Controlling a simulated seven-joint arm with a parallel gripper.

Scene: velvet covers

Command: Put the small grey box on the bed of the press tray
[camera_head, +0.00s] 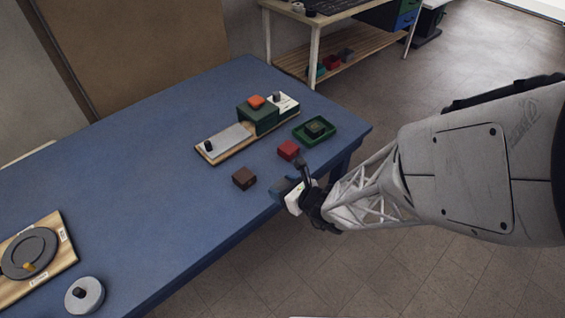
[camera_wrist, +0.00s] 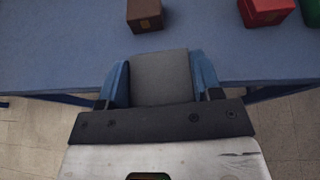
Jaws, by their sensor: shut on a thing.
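My gripper (camera_head: 288,186) is at the right front edge of the blue table. In the wrist view, my gripper (camera_wrist: 161,82) is shut on the small grey box (camera_wrist: 162,75), with a blue finger on each side. In the head view the box is mostly hidden by the fingers. What looks like the press stands further back on a wooden board: a green block (camera_head: 257,118) with an orange knob on top. Its flat grey tray (camera_head: 227,138), with a black knob, lies to the left of the block. Nothing lies on the tray's bed apart from the knob.
A brown box (camera_head: 244,178) and a red box (camera_head: 288,149) stand between my gripper and the press. A green tray (camera_head: 328,138) holds a dark green box. A round dial board (camera_head: 62,262) and a grey round lidded piece (camera_head: 85,296) are at lower left. The table's middle is clear.

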